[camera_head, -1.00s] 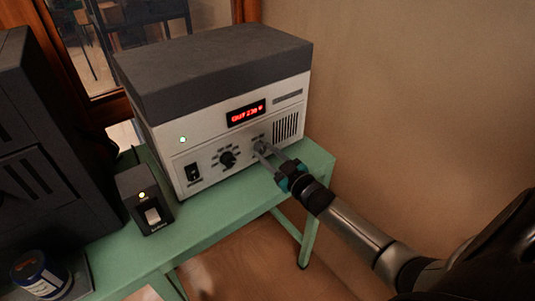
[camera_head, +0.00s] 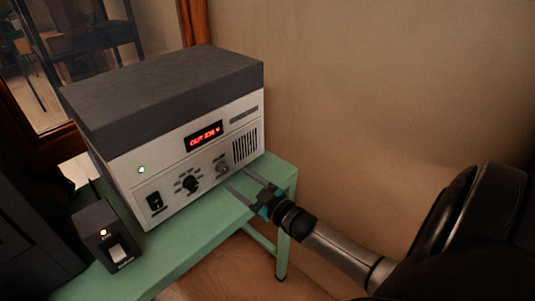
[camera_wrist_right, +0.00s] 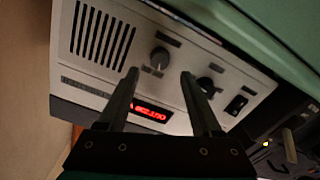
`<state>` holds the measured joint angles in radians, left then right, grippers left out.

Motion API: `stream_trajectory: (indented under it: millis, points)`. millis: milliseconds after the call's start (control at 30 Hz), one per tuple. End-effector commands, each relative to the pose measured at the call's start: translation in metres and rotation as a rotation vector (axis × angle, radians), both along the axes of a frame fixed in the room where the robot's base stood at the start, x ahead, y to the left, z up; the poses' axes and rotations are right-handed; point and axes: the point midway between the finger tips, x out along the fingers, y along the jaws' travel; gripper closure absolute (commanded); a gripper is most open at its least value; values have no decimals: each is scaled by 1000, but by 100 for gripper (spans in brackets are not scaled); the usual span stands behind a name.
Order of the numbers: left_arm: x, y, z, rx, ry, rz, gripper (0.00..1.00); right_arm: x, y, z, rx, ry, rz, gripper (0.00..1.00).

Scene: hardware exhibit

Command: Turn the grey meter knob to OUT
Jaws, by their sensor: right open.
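The grey meter knob (camera_head: 222,168) is on the front panel of a white instrument box (camera_head: 172,195) with a dark top. In the right wrist view the grey knob (camera_wrist_right: 159,58) shows beyond and between my fingers, with a light pointer mark. The red display (camera_head: 204,136) appears to read OUT and a voltage. My right gripper (camera_head: 238,182) is open and empty, in front of the panel and apart from the knob. In the right wrist view its fingers (camera_wrist_right: 160,72) are spread. My left gripper is not in view.
A black knob (camera_head: 190,183) and a black switch (camera_head: 155,202) sit left of the grey knob. A small dark box (camera_head: 103,236) with a white switch stands on the green table (camera_head: 200,240). A bare wall (camera_head: 380,90) is at the right.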

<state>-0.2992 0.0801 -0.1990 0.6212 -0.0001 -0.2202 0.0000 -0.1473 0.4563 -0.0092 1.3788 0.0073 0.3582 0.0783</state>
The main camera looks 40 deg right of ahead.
Motion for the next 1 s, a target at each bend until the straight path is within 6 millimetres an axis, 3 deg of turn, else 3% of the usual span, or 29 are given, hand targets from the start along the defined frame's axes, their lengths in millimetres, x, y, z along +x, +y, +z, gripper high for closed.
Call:
stream_trajectory:
  millis: [500,700,1000]
  points:
    - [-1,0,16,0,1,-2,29,-88,-7,0,0,3,-1,34]
    - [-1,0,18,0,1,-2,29,-103,-8,0,0,0,-1,34]
    - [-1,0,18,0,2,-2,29,-105,-8,0,0,-1,-1,34]
